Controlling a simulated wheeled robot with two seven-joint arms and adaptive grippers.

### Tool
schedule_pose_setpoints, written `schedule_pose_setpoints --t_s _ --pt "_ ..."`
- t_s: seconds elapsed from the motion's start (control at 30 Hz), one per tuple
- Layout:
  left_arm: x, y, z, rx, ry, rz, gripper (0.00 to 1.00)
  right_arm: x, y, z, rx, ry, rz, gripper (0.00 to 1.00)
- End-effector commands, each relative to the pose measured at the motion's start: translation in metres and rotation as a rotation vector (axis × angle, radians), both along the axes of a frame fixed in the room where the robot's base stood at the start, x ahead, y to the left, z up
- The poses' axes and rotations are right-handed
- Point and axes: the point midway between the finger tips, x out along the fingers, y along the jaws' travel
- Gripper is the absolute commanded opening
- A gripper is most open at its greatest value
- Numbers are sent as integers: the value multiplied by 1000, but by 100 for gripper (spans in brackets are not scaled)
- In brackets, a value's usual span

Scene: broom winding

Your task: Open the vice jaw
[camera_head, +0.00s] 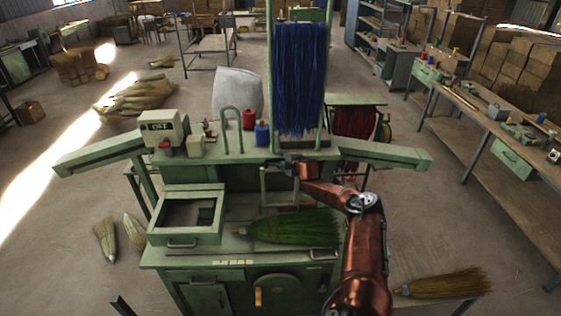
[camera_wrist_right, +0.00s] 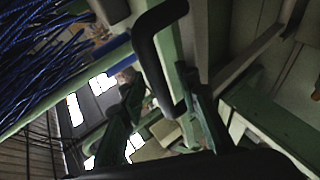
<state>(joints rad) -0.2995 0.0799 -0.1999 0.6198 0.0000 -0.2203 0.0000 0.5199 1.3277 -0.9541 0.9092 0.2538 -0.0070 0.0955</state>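My right gripper (camera_head: 291,165) is at the green machine (camera_head: 250,157), just below the hanging blue bristles. In the right wrist view its two fingers (camera_wrist_right: 167,115) stand apart. A dark looped handle (camera_wrist_right: 150,55) reaches down between them, and its lower end is near the right finger. I cannot tell whether they touch. The handle is on a green upright part; I cannot tell for certain whether this is the vice jaw. In the head view my gripper and arm hide this spot. A green broom (camera_head: 295,228) lies on the bench below. My left gripper is not in view.
Blue bristles (camera_head: 299,80) hang on a rack behind my right gripper. A control box (camera_head: 163,128), a red spool (camera_head: 248,119) and a blue spool (camera_head: 262,134) stand on the machine's top. An open green drawer box (camera_head: 170,236) is at the left.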

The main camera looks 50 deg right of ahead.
Motion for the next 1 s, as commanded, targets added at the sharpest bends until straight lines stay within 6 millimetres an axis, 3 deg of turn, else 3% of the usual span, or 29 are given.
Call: schedule_pose_setpoints --t_s 0.37,1.0 --pt "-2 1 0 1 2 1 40 -11 3 2 4 3 0 30" --pt "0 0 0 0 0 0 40 -74 30 38 -1 4 1 30"
